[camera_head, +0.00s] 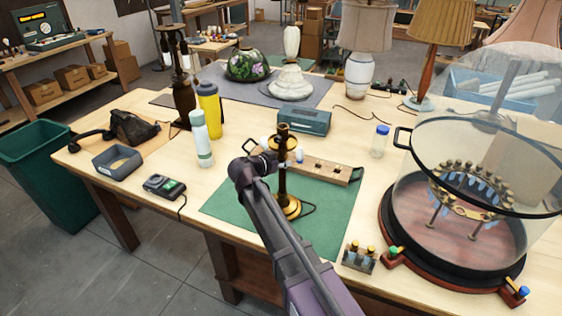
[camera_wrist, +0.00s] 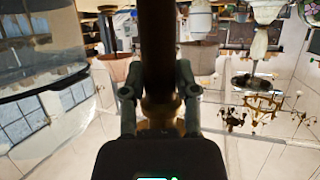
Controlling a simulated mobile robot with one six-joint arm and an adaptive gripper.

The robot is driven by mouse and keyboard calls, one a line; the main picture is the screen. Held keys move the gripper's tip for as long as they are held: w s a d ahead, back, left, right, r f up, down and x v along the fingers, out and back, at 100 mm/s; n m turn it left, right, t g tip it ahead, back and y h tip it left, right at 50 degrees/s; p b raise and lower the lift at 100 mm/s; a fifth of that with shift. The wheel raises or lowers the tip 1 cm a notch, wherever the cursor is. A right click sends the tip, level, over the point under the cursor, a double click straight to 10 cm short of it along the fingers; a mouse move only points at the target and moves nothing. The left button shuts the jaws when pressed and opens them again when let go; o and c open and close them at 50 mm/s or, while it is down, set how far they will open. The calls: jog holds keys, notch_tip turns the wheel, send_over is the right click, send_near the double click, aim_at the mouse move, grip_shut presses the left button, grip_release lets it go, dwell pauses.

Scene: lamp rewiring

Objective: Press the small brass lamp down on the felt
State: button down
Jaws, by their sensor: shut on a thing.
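A dark cord loops beside the base. My gripper (camera_head: 275,160) comes from the front and is shut on the lamp's upper stem. In the wrist view, the fingers of my gripper (camera_wrist: 160,95) flank the dark stem (camera_wrist: 157,50), with a brass part behind them. My gripper hides part of the stem.
A wooden block with holes (camera_head: 328,171) lies behind the lamp. A small bulb holder (camera_head: 359,257) sits at the felt's right front. A large glass dome (camera_head: 470,225) fills the right. A white bottle (camera_head: 201,140) and a meter (camera_head: 164,186) stand left. The felt's left part is clear.

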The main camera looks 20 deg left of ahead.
dwell(0.6)
jog(key=shift+c, duration=1.5)
grip_release()
jog(key=shift+s, duration=0.15)
